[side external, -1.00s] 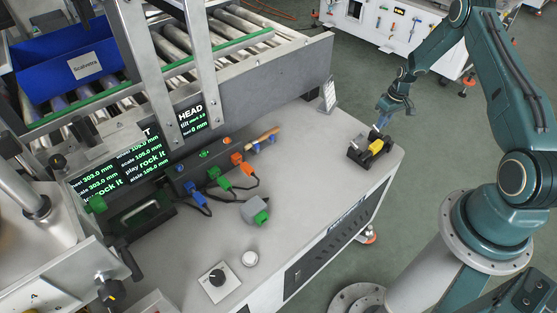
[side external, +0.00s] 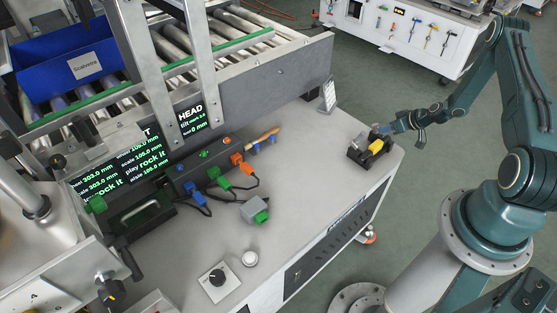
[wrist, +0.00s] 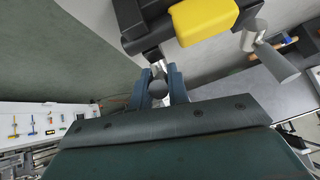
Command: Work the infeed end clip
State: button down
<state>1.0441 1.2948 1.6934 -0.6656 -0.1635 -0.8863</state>
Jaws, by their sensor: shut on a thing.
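The infeed end clip (side external: 358,153) is a small black block with a yellow piece (side external: 377,147) on top, at the far right corner of the grey bench. The yellow piece also shows large at the top of the wrist view (wrist: 205,18). My gripper (side external: 400,126) is low at the clip's right side, by the bench edge. In the wrist view my gripper (wrist: 161,76) is shut on a grey rounded lever end (wrist: 158,89), which a short metal rod appears to join to the black body. The far side of the lever is hidden by the fingers.
Plugs and cables (side external: 225,183), a wooden-handled tool (side external: 262,135) and a dial (side external: 217,279) are further left. The bench surface (side external: 310,190) between is clear.

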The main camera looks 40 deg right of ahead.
jog(key=shift+s+f+t, duration=0.1)
jog(key=shift+t, duration=0.2)
jog(key=c, duration=1.3)
grip_release()
jog(key=shift+c, duration=0.2)
notch_tip(320, 180, up, 20)
